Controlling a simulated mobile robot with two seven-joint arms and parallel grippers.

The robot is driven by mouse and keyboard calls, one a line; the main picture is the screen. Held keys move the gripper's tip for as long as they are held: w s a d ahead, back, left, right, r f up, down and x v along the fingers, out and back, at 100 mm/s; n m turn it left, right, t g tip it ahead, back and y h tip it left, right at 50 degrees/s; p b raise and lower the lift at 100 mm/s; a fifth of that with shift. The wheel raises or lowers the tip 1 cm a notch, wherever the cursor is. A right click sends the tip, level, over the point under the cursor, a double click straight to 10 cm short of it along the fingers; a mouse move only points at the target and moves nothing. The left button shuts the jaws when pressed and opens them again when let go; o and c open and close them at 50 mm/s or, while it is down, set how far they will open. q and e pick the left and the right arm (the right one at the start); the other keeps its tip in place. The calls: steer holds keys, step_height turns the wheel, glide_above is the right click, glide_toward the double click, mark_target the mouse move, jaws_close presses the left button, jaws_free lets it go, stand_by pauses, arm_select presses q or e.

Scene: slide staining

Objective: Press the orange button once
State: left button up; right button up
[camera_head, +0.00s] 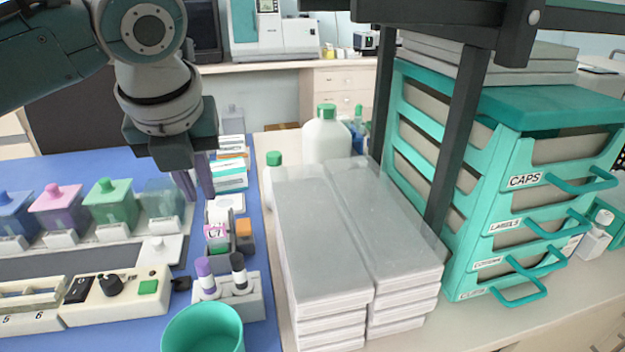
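A small orange block-like patch (244,229), which looks like the orange button, shows beside a small dark device with a pink label (216,232) on the blue mat. I cannot make out its exact shape at this size. My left gripper (198,190) comes down from the upper left, with its purplish fingers pointing down. Its fingertips are above and to the left of the orange patch and look apart from it. Nothing shows held between the fingers, and I cannot tell how far apart they are. My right gripper is not in view.
A holder with purple-capped and black-capped tubes (224,300) and a teal cup (203,330) stand in front. Lidded colored jars (110,206) stand to the left. Stacked grey boxes (318,238) and a teal drawer rack (470,190) fill the right.

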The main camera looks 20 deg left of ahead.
arm_select(q)
jaws_close()
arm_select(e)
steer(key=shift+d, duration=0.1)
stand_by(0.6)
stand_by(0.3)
